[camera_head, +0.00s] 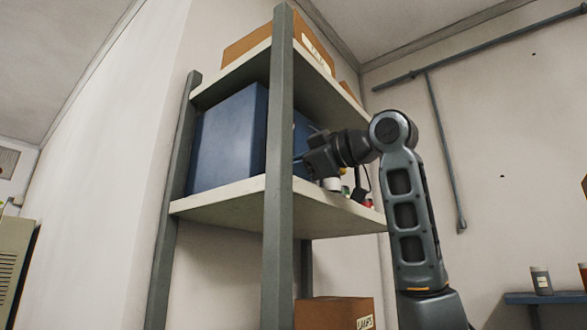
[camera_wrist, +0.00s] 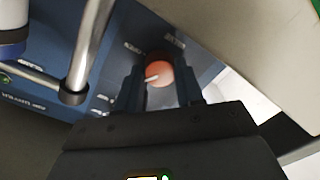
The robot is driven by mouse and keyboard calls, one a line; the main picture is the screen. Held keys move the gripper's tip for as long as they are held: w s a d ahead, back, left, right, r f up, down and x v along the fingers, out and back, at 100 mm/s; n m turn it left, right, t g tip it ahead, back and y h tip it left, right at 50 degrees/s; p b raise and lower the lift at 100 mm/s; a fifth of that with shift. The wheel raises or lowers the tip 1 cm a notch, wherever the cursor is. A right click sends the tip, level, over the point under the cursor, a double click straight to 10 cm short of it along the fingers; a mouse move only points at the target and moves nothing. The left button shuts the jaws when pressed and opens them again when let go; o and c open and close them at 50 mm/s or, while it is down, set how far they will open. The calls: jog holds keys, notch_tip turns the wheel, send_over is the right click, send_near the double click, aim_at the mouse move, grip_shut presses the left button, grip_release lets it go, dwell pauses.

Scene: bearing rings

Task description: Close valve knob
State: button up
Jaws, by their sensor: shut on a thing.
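The valve knob (camera_wrist: 160,73) is a round orange knob with a pale pointer line, on a dark blue panel (camera_wrist: 104,88) with small labels in the wrist view. My gripper (camera_wrist: 160,80) has a finger on either side of the knob and is shut on it. In the head view my gripper (camera_head: 308,160) reaches in at the middle shelf, beside a blue unit (camera_head: 300,135) partly hidden by the shelf post. The knob does not show in the head view.
A metal pipe (camera_wrist: 85,55) stands close left of my fingers in the wrist view. The grey shelf post (camera_head: 280,150) and shelf boards (camera_head: 240,205) frame the space. Small containers (camera_head: 345,188) sit on the board below my gripper. Cardboard boxes (camera_head: 335,312) are above and below.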

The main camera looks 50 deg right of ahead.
jog(key=n, duration=0.6)
jog(key=shift+a+n, duration=0.1)
jog(key=shift+n, duration=0.3)
dwell(0.4)
jog(key=o, duration=1)
jog(key=shift+o, duration=0.2)
jog(key=s+b, duration=0.2)
jog(key=s, duration=0.5)
jog(key=shift+s+b, duration=0.35)
jog(key=shift+s, duration=0.05)
jog(key=shift+r, duration=0.1)
